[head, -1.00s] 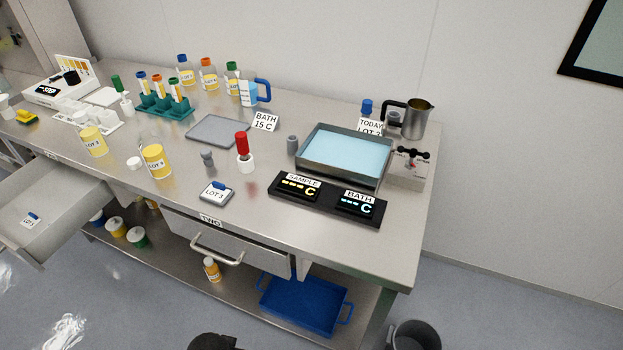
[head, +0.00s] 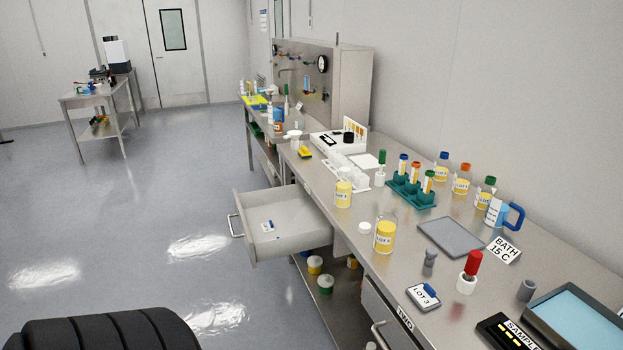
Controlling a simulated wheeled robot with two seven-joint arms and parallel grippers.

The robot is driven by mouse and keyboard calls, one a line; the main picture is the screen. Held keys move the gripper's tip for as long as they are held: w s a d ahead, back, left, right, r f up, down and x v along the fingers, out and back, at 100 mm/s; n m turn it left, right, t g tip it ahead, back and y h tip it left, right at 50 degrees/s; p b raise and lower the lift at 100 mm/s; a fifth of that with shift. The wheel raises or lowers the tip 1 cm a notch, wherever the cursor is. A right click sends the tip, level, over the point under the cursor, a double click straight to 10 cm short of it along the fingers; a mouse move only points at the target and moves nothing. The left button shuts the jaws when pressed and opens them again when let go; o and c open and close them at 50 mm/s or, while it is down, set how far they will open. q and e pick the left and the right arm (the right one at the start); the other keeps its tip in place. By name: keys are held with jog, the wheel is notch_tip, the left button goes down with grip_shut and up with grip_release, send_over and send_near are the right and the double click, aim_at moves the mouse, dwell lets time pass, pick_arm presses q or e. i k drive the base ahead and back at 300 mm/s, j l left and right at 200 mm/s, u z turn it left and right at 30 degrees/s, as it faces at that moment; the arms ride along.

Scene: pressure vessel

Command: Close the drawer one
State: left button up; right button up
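An open drawer (head: 285,238) sticks out from the front of the steel bench, left of the drawer marked TWO. Its metal handle (head: 235,225) is on its front face, over the floor. A small white card with a blue clip (head: 268,226) lies inside it. I cannot read a number on this drawer. The drawer marked TWO (head: 378,312) is closed, and its handle (head: 380,336) shows at the bottom edge. Neither of my grippers is in view.
The bench top (head: 440,268) holds bottles, a green tube rack (head: 410,190) and a blue-handled jug (head: 505,213). Tubs (head: 325,283) stand on the lower shelf. The floor (head: 130,200) left of the open drawer is clear. A small table (head: 95,95) stands far left.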

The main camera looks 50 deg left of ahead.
aim_at(301, 226)
jog(key=u, duration=1.25)
jog(key=k+j+u, duration=0.25)
jog(key=j+u, duration=0.25)
jog(key=j, duration=0.15)
